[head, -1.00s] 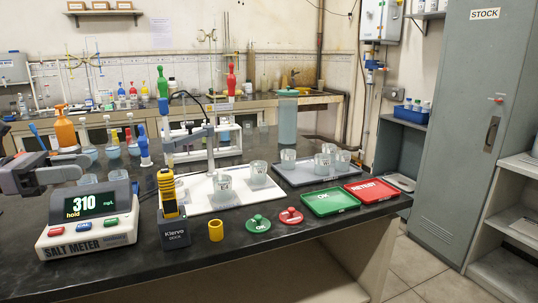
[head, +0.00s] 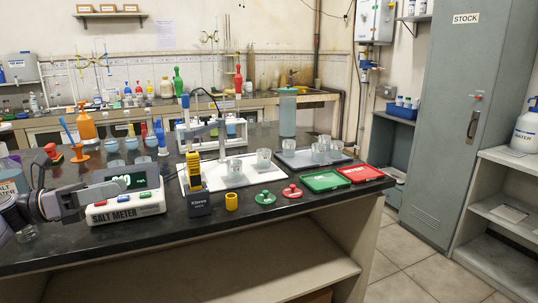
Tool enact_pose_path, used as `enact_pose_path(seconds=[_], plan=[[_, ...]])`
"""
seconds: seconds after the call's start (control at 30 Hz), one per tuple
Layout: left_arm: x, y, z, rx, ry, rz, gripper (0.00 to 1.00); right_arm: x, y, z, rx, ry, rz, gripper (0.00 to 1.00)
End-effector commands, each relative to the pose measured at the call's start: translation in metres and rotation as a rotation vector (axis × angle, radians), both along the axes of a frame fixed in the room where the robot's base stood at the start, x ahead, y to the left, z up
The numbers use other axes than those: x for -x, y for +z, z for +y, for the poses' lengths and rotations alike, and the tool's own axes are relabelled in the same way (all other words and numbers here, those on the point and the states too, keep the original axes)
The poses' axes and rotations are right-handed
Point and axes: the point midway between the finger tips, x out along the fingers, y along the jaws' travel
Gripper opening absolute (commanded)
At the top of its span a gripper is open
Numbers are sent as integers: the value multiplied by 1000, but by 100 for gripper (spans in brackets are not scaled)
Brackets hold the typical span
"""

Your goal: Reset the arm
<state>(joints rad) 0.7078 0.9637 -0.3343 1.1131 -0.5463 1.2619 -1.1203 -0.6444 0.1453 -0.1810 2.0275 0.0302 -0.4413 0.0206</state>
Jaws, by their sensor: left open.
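My left gripper (head: 84,198) comes in from the left edge, in front of the salt meter's left part. Its jaws are open, with nothing seen between them. The white salt meter (head: 125,211) stands at the bench's front left. My right gripper is not in view.
Right of the meter on the dark bench (head: 262,213) are a black dock (head: 198,203) with a yellow device (head: 193,172), a yellow ring (head: 231,201), green (head: 265,197) and red (head: 292,191) knobbed discs, and green (head: 326,181) and red (head: 359,173) trays. Glass beakers (head: 264,157) stand behind.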

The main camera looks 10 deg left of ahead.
Motion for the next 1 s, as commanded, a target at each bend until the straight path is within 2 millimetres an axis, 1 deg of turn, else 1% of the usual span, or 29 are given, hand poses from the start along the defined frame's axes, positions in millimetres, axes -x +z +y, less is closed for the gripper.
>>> enact_pose_path(seconds=[0.03,0.1,0.27,0.43,0.57,0.67,0.77,0.8,0.87,0.9,0.97,1.0], plan=[[-4,-12,-16,67,2,67,50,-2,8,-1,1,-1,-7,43],[-8,-29,-34,167,16,159,50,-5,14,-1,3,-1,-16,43],[-10,-70,-73,415,60,397,50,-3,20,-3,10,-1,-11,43],[0,-114,-105,692,127,666,50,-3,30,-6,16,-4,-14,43],[16,-150,-125,916,194,883,50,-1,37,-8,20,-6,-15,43],[35,-179,-138,1103,260,1060,50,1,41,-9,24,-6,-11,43],[62,-208,-150,1304,341,1245,50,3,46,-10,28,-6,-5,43],[74,-220,-155,1390,379,1318,50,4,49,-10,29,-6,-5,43],[95,-237,-162,1522,441,1429,50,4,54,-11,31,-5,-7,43],[111,-248,-166,1612,485,1501,50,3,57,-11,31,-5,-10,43],[135,-263,-172,1744,556,1601,50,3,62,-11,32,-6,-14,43],[151,-272,-176,1829,605,1662,50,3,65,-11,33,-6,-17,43]])
